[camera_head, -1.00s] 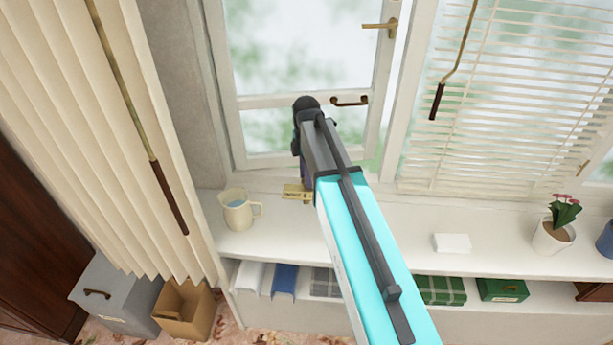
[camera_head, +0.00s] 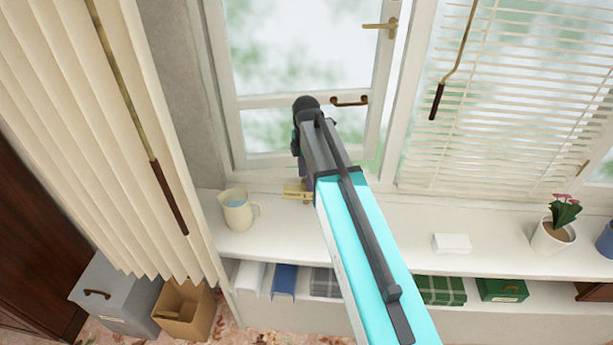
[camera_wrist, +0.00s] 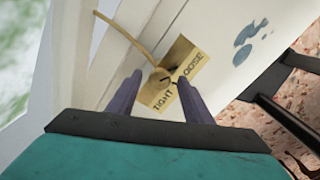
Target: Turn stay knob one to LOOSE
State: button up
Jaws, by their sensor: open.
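A thin brass stay rod (camera_wrist: 122,34) runs from the knob to the upper left. My gripper (camera_wrist: 157,82) is open, its two purple fingers on either side of the knob; I cannot tell whether they touch it.
A cream jug (camera_head: 236,212) stands on the sill left of the plate. A white box (camera_head: 452,243) and a potted plant (camera_head: 553,232) stand farther right. The window frame (camera_head: 302,101) rises behind my arm, and a curtain (camera_head: 95,130) hangs at left.

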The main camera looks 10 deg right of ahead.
jog(key=shift+r, duration=0.1)
notch_tip(320, 180, up, 14)
jog(key=b, duration=0.3)
jog(key=shift+f, duration=0.2)
dwell(0.5)
jog(key=shift+s, duration=0.15)
